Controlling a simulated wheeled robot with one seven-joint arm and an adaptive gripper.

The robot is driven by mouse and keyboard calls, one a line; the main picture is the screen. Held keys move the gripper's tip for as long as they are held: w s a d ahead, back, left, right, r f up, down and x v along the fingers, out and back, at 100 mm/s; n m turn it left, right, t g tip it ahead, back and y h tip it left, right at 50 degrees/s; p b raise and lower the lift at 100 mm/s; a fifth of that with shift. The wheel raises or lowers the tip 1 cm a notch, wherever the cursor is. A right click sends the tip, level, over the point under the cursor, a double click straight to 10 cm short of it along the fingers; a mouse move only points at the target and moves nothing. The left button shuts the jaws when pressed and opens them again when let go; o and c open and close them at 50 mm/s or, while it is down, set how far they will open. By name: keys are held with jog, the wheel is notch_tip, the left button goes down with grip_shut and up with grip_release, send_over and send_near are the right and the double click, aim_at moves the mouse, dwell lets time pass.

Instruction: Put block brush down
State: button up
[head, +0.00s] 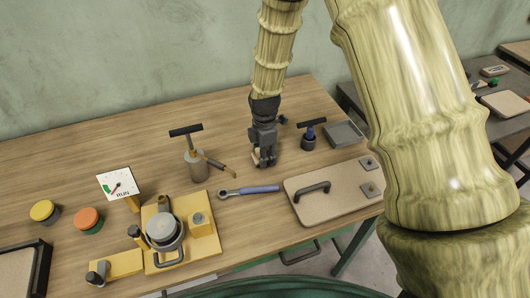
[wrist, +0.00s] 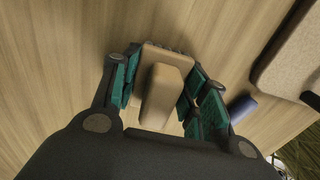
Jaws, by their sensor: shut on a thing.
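My gripper (head: 264,152) is over the wooden table (head: 110,160), near the middle of the head view. It is shut on the block brush (head: 256,157), of which only a small tan part shows there. In the wrist view the block brush (wrist: 164,90) is a tan block with a raised grip, between the green-padded fingers of my gripper (wrist: 160,95). Dark bristle tips show along its far edge. The brush is low over the tabletop; I cannot tell whether it touches the wood.
A blue-handled ratchet (head: 252,190) and a beige board with a black handle (head: 330,188) lie in front. A hand pump (head: 196,163) stands left. A dark T-handled tool (head: 309,138) and a grey tray (head: 343,134) are right. A yellow fixture (head: 180,235) stands front left.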

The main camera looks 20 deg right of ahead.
jog(key=shift+s+f, duration=0.2)
jog(key=shift+f, duration=0.3)
jog(key=shift+s+a+f, duration=0.1)
jog(key=shift+s+f, duration=0.05)
jog(key=o, duration=1.3)
jog(key=shift+f+b, duration=0.15)
jog(key=shift+b, duration=0.15)
jog(key=shift+c, duration=0.2)
jog(key=shift+w+f, duration=0.15)
jog(key=shift+w, duration=0.05)
jog(key=shift+r, duration=0.35)
jog(key=shift+w+r+p, duration=0.15)
jog(key=shift+r+p, duration=0.15)
jog(key=shift+r, duration=0.4)
jog(key=shift+r+b, duration=1.75)
jog(key=shift+r, duration=4.15)
